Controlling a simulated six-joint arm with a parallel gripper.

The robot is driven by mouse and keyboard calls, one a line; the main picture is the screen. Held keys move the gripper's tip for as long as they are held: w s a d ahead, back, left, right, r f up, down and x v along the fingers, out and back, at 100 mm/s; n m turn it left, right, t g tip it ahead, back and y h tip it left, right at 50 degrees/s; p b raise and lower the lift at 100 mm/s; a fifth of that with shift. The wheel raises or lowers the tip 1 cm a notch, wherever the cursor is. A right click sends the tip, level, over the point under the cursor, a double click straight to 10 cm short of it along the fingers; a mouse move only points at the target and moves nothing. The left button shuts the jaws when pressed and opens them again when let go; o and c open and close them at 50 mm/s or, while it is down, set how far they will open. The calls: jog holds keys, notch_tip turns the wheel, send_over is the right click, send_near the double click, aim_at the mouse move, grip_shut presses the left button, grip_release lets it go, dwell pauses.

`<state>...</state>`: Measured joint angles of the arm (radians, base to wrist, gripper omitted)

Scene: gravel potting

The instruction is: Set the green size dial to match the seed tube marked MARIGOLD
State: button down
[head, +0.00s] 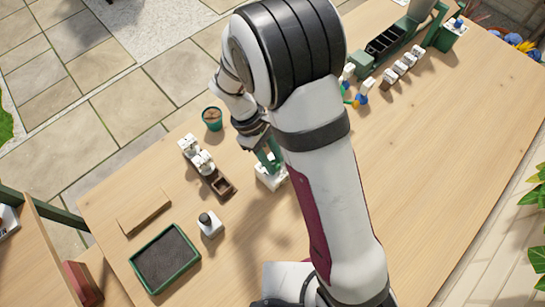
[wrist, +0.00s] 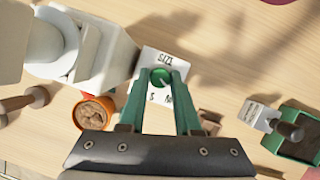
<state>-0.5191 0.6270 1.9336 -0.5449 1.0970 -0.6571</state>
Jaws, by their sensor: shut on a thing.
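The green size dial (wrist: 161,77) is a round knob on a white box (wrist: 160,62) lettered SIZE, with an S and a partly hidden letter showing beside it. My gripper (wrist: 160,82) has its green fingers shut on the dial, one on each side. In the head view the white box (head: 270,178) stands on the table under my gripper (head: 268,163), partly hidden. I cannot tell which size the dial points to. White upright pieces (head: 196,152) stand by a small brown wooden holder (head: 219,184). No MARIGOLD marking is readable in either view.
A white block with a dark knob (head: 209,223) and a dark-filled green tray (head: 165,259) stand at the front left. The table's right side is clear.

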jog(key=shift+w+m+g+y, duration=0.1)
jog(key=shift+m+g+y, duration=0.25)
jog(key=shift+m, duration=1.15)
jog(key=c, duration=0.6)
grip_release()
jog(key=v, duration=1.5)
jog(key=shift+w+r, duration=0.3)
jog(key=shift+a, duration=0.1)
